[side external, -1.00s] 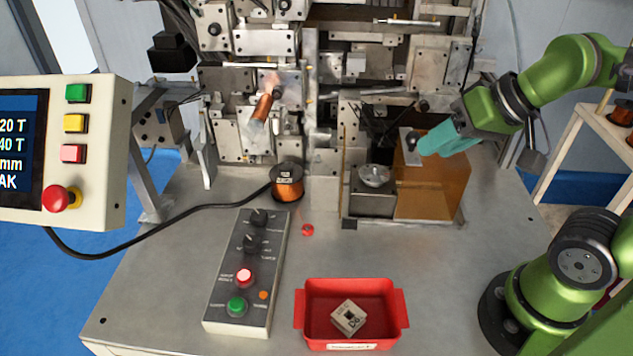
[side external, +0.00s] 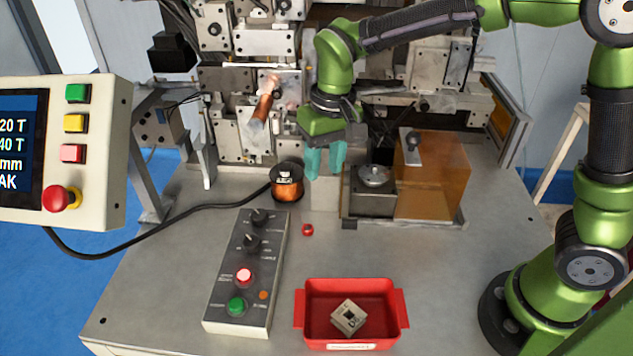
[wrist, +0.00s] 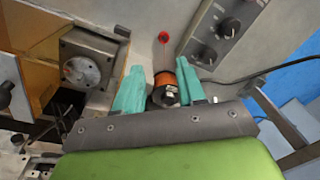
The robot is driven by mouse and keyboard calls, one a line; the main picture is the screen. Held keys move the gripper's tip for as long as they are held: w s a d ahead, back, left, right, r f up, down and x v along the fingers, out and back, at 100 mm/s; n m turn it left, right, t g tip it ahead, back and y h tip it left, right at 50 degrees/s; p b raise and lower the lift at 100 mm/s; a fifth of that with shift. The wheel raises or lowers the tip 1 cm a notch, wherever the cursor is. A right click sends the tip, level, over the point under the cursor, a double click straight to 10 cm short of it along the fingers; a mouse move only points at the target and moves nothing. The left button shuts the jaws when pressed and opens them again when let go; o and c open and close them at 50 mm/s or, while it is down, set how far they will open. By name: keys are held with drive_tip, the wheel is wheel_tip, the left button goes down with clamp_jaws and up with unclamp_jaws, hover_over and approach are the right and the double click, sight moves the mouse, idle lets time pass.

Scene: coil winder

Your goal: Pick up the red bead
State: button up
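The red bead (side external: 308,230) lies on the metal table, in front and to the right of the copper wire spool (side external: 287,182). It also shows in the wrist view (wrist: 164,38), above the spool (wrist: 165,88). My gripper (side external: 325,175) is above the table behind the bead, fingers pointing down. Its two teal fingers are apart, with a gap between them in the wrist view (wrist: 160,85). It is open and holds nothing. The bead is in full view and apart from the fingers.
A control box with knobs (side external: 225,300) stands left of the bead. A red tray (side external: 313,330) holding a small pale block (side external: 349,317) stands in front. An orange guard (side external: 432,185) and metal block (side external: 371,205) stand right. Table around the bead is clear.

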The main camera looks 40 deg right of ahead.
sight(307, 227)
drive_tip(key=shift+m+g+h, duration=0.3)
drive_tip(key=shift+m+h, duration=0.1)
drive_tip(key=shift+m, duration=0.1)
drive_tip(key=w+f, duration=0.1)
drive_tip(key=f, duration=0.4)
drive_tip(key=w+a+f, duration=0.1)
drive_tip(key=f, duration=0.5)
drive_tip(key=w+f, duration=0.1)
drive_tip(key=f, duration=0.5)
drive_tip(key=shift+a, duration=0.3)
clamp_jaws()
drive_tip(key=shift+r, duration=0.15)
